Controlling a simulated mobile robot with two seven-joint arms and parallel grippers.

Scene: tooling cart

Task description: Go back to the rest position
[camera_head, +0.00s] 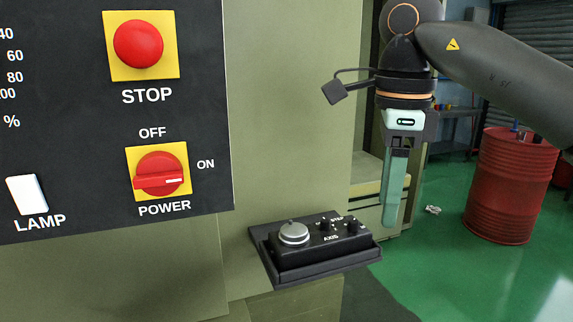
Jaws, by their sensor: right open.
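My right gripper (391,208) hangs pointing down at the right of the machine, with its arm coming in from the right edge. Its green fingers are seen edge-on and overlap; it is open, and nothing shows between them. It is above and to the right of the black axis control box (318,249), apart from it in the picture. My left gripper is not in view.
A dark control panel (85,120) at the left carries a red stop button (138,44), a red power knob (159,174) and a white lamp switch (27,194). The green machine body (290,120) stands behind. A red barrel (508,185) stands on the green floor (450,270).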

